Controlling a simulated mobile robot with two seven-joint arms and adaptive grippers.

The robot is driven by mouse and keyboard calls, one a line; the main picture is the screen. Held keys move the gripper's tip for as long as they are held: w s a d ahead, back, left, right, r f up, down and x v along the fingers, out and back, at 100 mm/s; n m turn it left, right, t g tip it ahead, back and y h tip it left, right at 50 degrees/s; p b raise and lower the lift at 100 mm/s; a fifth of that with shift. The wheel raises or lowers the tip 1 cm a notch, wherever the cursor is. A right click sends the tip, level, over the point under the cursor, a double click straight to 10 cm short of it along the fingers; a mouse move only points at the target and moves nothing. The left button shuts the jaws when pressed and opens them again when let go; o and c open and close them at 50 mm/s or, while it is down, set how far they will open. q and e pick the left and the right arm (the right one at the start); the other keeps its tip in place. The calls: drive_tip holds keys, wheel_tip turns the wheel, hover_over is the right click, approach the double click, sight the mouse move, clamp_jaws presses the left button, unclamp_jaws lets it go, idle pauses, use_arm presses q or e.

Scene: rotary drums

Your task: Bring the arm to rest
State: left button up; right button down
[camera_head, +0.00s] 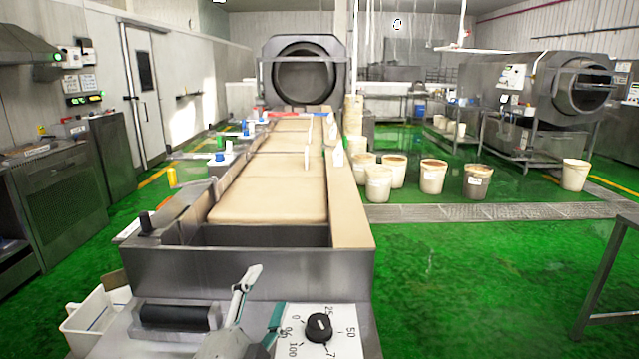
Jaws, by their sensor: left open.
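My left gripper (266,290) comes in at the bottom of the head view. Its two fingers are spread apart with nothing between them. It is over the near end of the long metal table (250,272), just left of a black dial knob (319,327) on a white numbered plate. I cannot tell whether a finger touches the plate. My right gripper does not show.
Beige boards (268,200) run along the table towards a rotary drum (303,75) at the back. Another drum (540,95) stands at the right. Several white buckets (433,177) stand on the green floor. A white bin (92,318) is at the lower left.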

use_arm(q)
drive_tip(key=s+a+f+n+g+y, duration=0.3)
drive_tip(key=s+a+f, duration=0.1)
drive_tip(key=a+f, duration=0.4)
drive_tip(key=s+a+f+n+g+y, duration=0.2)
drive_tip(key=s+a+f+g+y, duration=0.15)
drive_tip(key=a+f, duration=0.45)
drive_tip(key=s+a+f+n+g+y, duration=0.1)
drive_tip(key=s+a+f+g, duration=0.2)
drive_tip(key=s+a+f, duration=0.35)
drive_tip(key=s+a+f+n+g+y, duration=0.15)
drive_tip(key=s+a+f, duration=0.25)
drive_tip(key=s, duration=0.5)
drive_tip(key=w+d+f+n+t+h, duration=0.1)
drive_tip(key=d+f+n+t+h, duration=0.1)
drive_tip(key=d+f+h, duration=0.5)
drive_tip(key=d+f, duration=0.6)
drive_tip(key=d, duration=0.2)
drive_tip(key=shift+w+f+t+h, duration=0.2)
drive_tip(key=shift+w+t+h, duration=0.1)
drive_tip(key=shift+w+t, duration=0.1)
drive_tip(key=shift+s+d+f+n, duration=0.15)
drive_tip(key=shift+d+n, duration=0.15)
drive_tip(key=shift+n, duration=0.15)
drive_tip(key=shift+c, duration=0.7)
drive_tip(key=shift+d+f, duration=0.1)
drive_tip(key=shift+d, duration=0.05)
drive_tip(key=c, duration=0.7)
drive_tip(key=shift+d, duration=0.15)
